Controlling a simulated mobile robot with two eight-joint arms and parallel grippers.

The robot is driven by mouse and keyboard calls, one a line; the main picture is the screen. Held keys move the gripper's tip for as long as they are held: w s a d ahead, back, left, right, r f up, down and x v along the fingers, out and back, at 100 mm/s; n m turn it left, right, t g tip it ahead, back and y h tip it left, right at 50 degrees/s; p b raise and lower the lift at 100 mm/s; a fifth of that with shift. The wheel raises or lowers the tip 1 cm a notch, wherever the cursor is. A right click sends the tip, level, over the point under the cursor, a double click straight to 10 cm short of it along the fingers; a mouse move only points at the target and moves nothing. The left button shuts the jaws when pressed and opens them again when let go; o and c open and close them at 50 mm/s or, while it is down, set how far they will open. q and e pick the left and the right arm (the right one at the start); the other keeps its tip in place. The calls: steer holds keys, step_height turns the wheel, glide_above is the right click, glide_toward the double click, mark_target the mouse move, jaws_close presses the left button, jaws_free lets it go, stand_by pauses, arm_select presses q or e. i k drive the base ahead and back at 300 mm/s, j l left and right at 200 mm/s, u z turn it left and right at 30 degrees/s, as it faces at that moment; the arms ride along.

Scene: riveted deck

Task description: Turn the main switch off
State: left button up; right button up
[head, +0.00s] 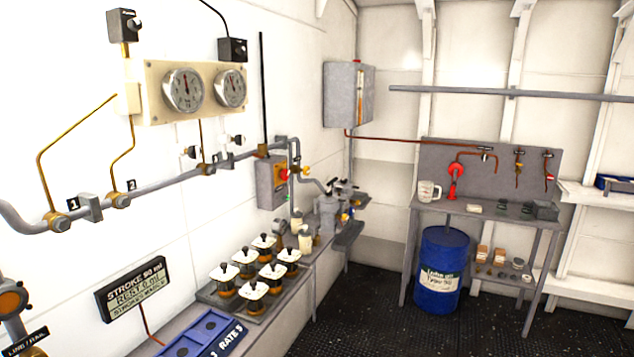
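A grey box (270,182) is fixed low on the left wall. Its right face carries a yellow-orange plate with a small dark red part (281,174), which looks like a rotary switch. No label is readable, so I cannot tell for sure that this is the main switch or which position it is in. A larger grey cabinet (342,94) hangs higher in the corner, with a small red part on top. Neither of my grippers is in view.
A grey pipe with valves (165,186) runs along the left wall below two gauges (183,90). A bench with several white-topped jars (246,258) stands beneath the box. A blue drum (441,272) stands under the back workbench. The dark floor (360,325) is clear in front.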

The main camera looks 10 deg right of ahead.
mark_target(284, 174)
steer(key=i+l+u, duration=0.1)
steer(key=u, duration=0.4)
steer(key=i+l+u, duration=0.15)
steer(key=u, duration=0.35)
steer(key=i+l+u, duration=0.4)
steer(key=l, duration=0.25)
steer(key=l+u, duration=0.2)
steer(key=l, duration=0.15)
steer(key=i+l, duration=0.1)
steer(key=l, duration=0.25)
steer(key=i+l+u, duration=0.1)
steer(key=l, duration=0.25)
steer(key=l+u, duration=0.1)
steer(key=l, duration=0.3)
steer(key=i, duration=0.05)
